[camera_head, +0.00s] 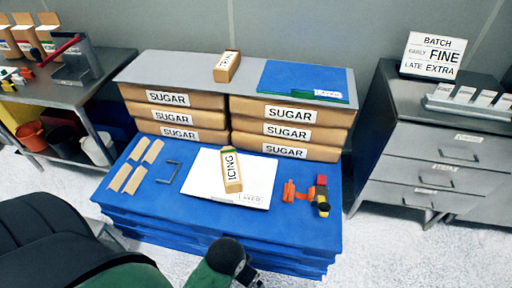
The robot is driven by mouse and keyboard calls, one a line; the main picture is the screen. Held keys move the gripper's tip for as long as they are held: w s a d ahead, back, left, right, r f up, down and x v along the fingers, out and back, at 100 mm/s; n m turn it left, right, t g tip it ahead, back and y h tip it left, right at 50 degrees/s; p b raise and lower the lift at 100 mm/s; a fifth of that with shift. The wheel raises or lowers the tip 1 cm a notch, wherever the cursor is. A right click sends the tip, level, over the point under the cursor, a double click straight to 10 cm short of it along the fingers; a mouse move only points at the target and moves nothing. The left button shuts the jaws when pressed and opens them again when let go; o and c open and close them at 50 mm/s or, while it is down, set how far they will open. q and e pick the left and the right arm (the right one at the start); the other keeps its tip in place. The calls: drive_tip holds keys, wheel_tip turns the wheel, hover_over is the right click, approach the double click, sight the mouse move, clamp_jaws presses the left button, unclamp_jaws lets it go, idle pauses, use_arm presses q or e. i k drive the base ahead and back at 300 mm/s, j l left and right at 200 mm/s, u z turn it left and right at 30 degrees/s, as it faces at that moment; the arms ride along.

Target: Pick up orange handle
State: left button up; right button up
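A small orange piece, which looks like the orange handle (289,190), lies on the blue surface (265,238) just right of the white sheet. Close to its right is a small tool-like item (322,197) with red, yellow and black parts; I cannot tell whether the two are joined. My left gripper (250,277) is at the bottom edge, dark and partly cut off, in front of the blue stack and well apart from the orange piece. I cannot see whether its fingers are open. My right gripper is out of view.
An ICING box (231,172) rests on the white sheet (262,168). Tan strips (133,180) and a grey bracket (169,172) lie left. SUGAR packs (290,115) support a grey shelf behind. A grey drawer cabinet (440,150) stands right, beyond a floor gap.

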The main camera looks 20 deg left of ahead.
sight(289, 189)
drive_tip(key=u, duration=0.5)
drive_tip(key=i+l+u, duration=0.2)
drive_tip(key=l+u, duration=1.2)
drive_tip(key=l, duration=1.45)
